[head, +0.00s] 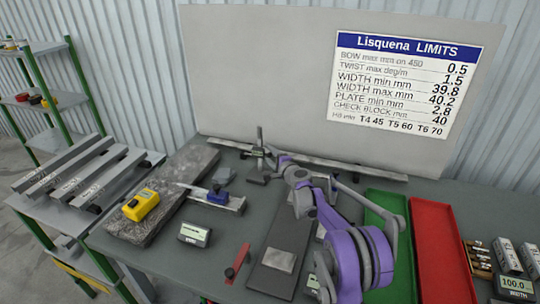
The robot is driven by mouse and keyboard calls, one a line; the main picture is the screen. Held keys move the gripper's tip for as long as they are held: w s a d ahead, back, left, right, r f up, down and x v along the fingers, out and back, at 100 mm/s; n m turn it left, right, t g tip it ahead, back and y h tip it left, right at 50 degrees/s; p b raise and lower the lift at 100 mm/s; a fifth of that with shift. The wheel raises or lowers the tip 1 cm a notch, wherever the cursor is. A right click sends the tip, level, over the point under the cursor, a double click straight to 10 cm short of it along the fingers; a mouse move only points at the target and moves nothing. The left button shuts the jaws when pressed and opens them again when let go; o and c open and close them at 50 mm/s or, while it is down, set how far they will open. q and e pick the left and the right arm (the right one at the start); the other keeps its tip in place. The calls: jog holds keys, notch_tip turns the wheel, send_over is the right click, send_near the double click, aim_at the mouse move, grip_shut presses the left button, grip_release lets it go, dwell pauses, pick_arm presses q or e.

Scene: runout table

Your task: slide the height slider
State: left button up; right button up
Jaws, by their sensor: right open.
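A small upright height gauge (259,134) stands near the back of the dark worktable (165,250), with its slider (258,151) low on the post. My right arm reaches in from the lower right. Its gripper (268,158) is open at the gauge, close to the slider. The fingers and slider are small and overlap here, so I cannot tell whether they touch. My left gripper is out of view.
A granite plate (130,225) carries a yellow device (141,204). A blue-bodied measuring tool (217,197), a display box (194,233) and a red-handled tool (238,262) lie nearby. Green (385,205) and red (440,255) trays are at right. A limits board (300,60) stands behind.

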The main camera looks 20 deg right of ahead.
grip_shut()
dwell(0.3)
dwell(1.2)
